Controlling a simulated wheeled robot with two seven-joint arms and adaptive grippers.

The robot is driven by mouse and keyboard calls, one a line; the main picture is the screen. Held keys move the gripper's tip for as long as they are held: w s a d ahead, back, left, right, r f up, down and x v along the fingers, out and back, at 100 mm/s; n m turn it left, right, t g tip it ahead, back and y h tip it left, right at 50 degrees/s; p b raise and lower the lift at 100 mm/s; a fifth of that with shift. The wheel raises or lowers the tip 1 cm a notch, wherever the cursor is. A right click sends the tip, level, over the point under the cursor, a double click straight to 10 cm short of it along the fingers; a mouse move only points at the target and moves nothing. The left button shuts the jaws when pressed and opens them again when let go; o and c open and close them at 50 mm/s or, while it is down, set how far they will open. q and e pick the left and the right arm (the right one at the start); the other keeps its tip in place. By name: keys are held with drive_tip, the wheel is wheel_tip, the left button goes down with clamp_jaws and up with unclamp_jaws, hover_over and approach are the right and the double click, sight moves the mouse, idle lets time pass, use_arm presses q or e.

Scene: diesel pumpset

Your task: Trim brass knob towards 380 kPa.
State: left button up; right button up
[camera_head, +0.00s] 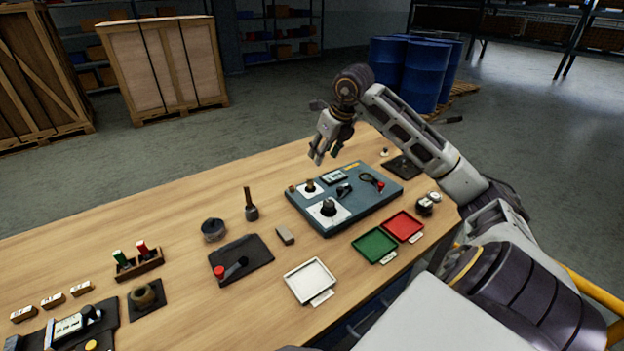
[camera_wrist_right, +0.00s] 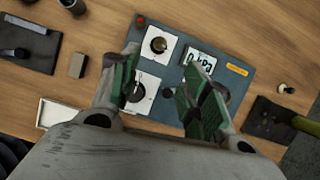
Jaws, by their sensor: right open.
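A blue-grey panel (camera_head: 364,210) lies on the wooden table. It carries two white dial plates with knobs and a small display (camera_head: 335,176). The brownish knob (camera_head: 310,186) on the farther plate looks like the brass one; it also shows in the right wrist view (camera_wrist_right: 158,44). A darker knob (camera_head: 328,208) sits on the nearer plate. The display (camera_wrist_right: 199,59) shows digits that I cannot read surely. My right gripper (camera_head: 319,156) hangs above the panel's far side, open and empty, apart from the knobs. In its wrist view the fingers (camera_wrist_right: 160,75) partly cover the darker knob. My left gripper is out of view.
A green tray (camera_head: 357,247), a red tray (camera_head: 389,226) and a white tray (camera_head: 293,291) lie in front of the panel. A grey block (camera_head: 285,236) and a dark mat (camera_head: 259,261) are left of it. The air around my right gripper is clear.

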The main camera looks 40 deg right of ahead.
sight(310, 182)
drive_tip(key=shift+f, duration=0.15)
drive_tip(key=shift+x, duration=6.8)
clamp_jaws()
drive_tip(key=shift+m, duration=0.5)
drive_tip(key=shift+a+m+h, duration=0.1)
drive_tip(key=shift+m+h, duration=0.7)
drive_tip(key=shift+m, duration=0.5)
drive_tip(key=shift+w+a+m+g+h, duration=0.1)
drive_tip(key=shift+m+g+h, duration=0.2)
drive_tip(key=shift+m, duration=0.7)
drive_tip(key=shift+a+m+g+h, duration=0.1)
drive_tip(key=shift+m+g+h, duration=0.15)
drive_tip(key=shift+m, duration=0.75)
